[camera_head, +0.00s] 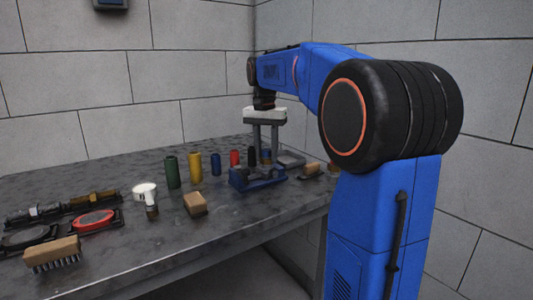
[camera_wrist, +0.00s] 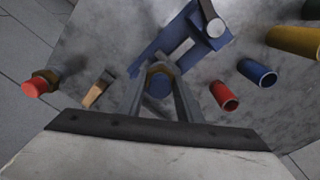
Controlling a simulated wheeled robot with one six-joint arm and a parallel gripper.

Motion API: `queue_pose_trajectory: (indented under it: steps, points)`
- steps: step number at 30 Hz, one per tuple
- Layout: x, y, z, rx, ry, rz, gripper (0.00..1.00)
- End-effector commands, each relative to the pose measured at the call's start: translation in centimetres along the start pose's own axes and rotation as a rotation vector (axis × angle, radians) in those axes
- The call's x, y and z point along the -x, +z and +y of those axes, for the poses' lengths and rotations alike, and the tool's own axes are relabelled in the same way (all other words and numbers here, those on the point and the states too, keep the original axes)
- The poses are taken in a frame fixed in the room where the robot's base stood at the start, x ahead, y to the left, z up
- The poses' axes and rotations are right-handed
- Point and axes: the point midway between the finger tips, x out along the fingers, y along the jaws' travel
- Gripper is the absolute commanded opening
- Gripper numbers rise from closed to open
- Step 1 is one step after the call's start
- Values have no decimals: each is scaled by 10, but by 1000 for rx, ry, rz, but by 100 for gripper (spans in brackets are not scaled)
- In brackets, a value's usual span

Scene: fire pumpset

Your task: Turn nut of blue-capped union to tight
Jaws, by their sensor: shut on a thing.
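The blue-capped union stands near the blue vise (camera_head: 257,179) at the back right of the bench. In the wrist view its round blue cap (camera_wrist: 158,87) shows between my fingers, with the brass-coloured nut (camera_wrist: 158,68) around it. My gripper (camera_head: 265,148) points down from above. In the wrist view my gripper (camera_wrist: 160,78) has its two grey fingers on either side of the nut, shut on it. The lower body of the union is hidden. The blue vise (camera_wrist: 180,35) lies just beyond the fingers in the wrist view.
Green (camera_head: 172,172), yellow (camera_head: 195,168), blue (camera_head: 216,164) and red (camera_head: 235,158) cylinders stand left of the vise. A red-capped fitting (camera_wrist: 36,87) stands at left in the wrist view. Walls close off the back and right.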

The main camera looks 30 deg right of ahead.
Motion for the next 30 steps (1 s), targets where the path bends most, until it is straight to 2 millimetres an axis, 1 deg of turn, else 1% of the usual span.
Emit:
queue_pose_trajectory:
  steps: [6, 15, 21, 30]
  points:
    - [0, 0, 0, -196, 4, 1, 10]
    - [1, 0, 0, -407, 9, 2, 10]
    - [1, 0, 0, -490, 11, 2, 10]
    - [1, 0, 0, -533, 12, 2, 10]
